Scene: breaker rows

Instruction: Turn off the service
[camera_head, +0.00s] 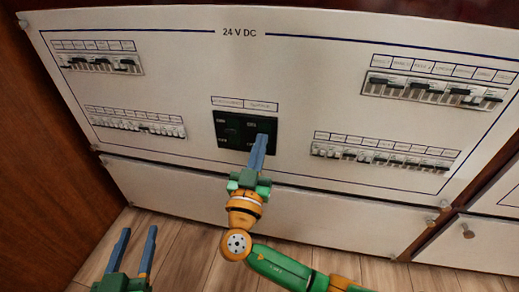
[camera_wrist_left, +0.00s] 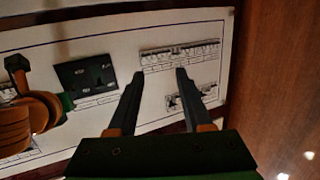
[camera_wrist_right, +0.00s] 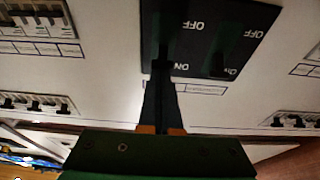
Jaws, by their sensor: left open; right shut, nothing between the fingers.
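A black switch plate (camera_head: 228,130) with two side-by-side switches sits at the panel's lower middle, with ON and OFF marks at its ends. It also shows in the right wrist view (camera_wrist_right: 221,42) and the left wrist view (camera_wrist_left: 84,72). My right gripper (camera_head: 262,139) is shut and empty, its fingertips at the plate's right-hand switch and partly covering it. I cannot tell whether they touch or which way that switch sits. In the right wrist view the right gripper (camera_wrist_right: 160,64) overlaps the plate's left part. My left gripper (camera_head: 138,229) is open and empty, low at the left, away from the panel.
The white panel (camera_head: 200,70) is headed 24 V DC. Breaker rows stand upper left (camera_head: 100,63), lower left (camera_head: 136,122), upper right (camera_head: 432,90) and lower right (camera_head: 384,155). Label strips (camera_head: 245,104) above the plate are unreadable. A wooden wall (camera_head: 50,150) bounds the left.

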